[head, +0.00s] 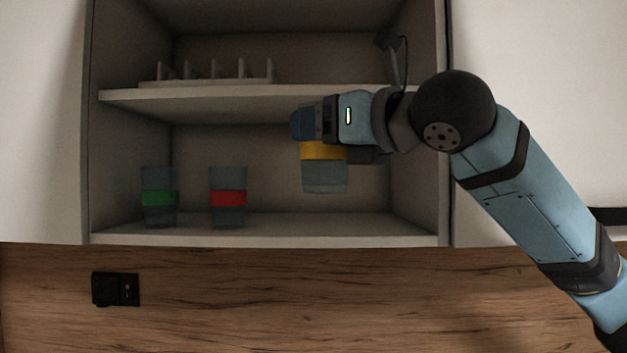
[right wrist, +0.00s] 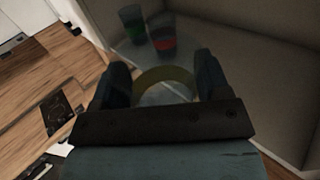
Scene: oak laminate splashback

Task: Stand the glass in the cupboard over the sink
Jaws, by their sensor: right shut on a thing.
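A clear glass with a yellow band (head: 324,174) hangs upright in the open cupboard, above its lower shelf (head: 270,233). My right gripper (head: 318,140) is shut on it near the yellow band, and its underside is apart from the shelf. In the right wrist view the glass (right wrist: 165,84) sits between the two fingers of the right gripper (right wrist: 163,80). My left gripper is not in view.
A glass with a green band (head: 160,198) and one with a red band (head: 227,198) stand on the lower shelf at left. A pale rack (head: 210,80) stands on the upper shelf (head: 190,101). The lower shelf's right part is bare. A black socket (head: 116,289) is on the splashback.

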